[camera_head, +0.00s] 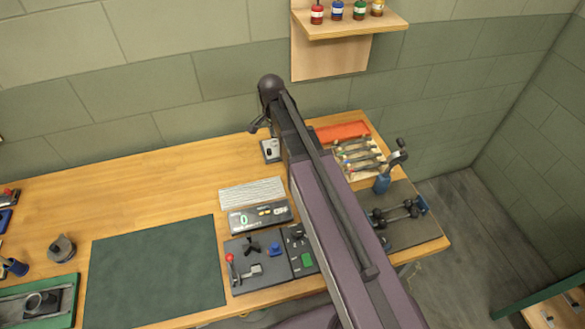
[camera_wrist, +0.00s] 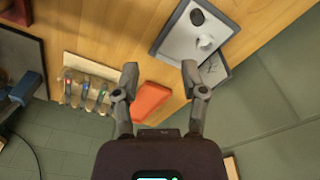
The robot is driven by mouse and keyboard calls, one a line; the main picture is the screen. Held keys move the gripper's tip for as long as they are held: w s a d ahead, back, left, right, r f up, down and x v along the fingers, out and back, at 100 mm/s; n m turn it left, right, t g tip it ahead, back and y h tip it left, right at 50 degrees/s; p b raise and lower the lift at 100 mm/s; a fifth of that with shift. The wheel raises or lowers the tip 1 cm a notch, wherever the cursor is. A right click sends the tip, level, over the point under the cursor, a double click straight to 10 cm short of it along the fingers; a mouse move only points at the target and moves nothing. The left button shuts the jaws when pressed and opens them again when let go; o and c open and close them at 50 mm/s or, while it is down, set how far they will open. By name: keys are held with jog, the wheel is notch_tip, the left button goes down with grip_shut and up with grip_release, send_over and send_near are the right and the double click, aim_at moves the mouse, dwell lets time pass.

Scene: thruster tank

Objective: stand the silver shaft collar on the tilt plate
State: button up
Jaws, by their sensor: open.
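My gripper (camera_wrist: 160,72) is open and empty in the wrist view, its two fingers apart above the wooden bench. In the head view it is mostly hidden behind my arm.
An orange block (camera_wrist: 151,101) lies near the fingers, beside a rack of tools (camera_head: 358,158). A dark mat (camera_head: 155,270) is bare. A green tray (camera_head: 72,285) holds a metal fixture at the left. A shelf with bottles (camera_head: 350,30) hangs on the wall.

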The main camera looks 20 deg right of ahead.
jog(key=s+n, duration=1.1)
jog(key=s, duration=0.4)
jog(key=shift+s+d+y, duration=0.35)
jog(key=shift+s+y, duration=0.05)
